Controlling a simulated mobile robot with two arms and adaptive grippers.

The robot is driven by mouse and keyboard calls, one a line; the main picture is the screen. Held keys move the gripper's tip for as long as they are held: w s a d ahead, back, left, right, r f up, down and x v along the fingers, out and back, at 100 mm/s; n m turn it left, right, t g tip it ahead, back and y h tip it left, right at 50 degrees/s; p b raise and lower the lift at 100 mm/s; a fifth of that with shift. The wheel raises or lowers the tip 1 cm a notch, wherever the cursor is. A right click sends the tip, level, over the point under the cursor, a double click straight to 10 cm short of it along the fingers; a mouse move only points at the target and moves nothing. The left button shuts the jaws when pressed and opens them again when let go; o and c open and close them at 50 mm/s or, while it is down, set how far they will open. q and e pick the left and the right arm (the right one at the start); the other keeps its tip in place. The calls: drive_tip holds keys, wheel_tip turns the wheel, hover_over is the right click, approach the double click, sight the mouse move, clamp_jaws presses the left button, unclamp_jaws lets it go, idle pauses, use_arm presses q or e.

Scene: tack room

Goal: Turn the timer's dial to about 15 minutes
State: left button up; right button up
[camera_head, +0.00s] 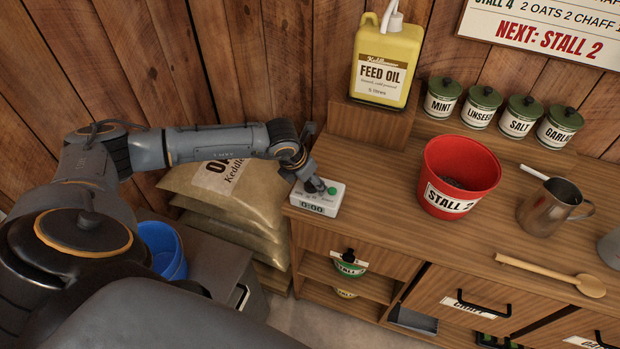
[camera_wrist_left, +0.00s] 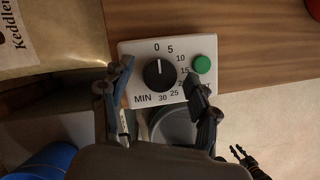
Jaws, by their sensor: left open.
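The timer (camera_head: 318,198) is a small white box at the left front corner of the wooden counter, with a 0:00 display. It also shows in the left wrist view (camera_wrist_left: 130,50). Its round black dial (camera_wrist_left: 159,74) has a white mark pointing to 0; 15 is on the right side of the scale. A green button (camera_wrist_left: 202,64) sits right of the dial. My left gripper (camera_head: 317,186) is at the timer, open, with its fingers on either side of the dial; contact cannot be told. A dark jointed shape, probably my right gripper (camera_wrist_left: 243,157), shows small at lower right.
Right of the timer stands a red STALL 2 bucket (camera_head: 457,165), then a metal jug (camera_head: 545,207) and a wooden spoon (camera_head: 550,275). A yellow feed oil can (camera_head: 386,65) stands behind. Stacked sacks (camera_head: 240,205) lie left of the counter.

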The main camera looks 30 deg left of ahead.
use_arm(q)
drive_tip(key=shift+c, duration=0.5)
drive_tip(key=c, duration=1.1)
drive_tip(key=shift+o, duration=0.2)
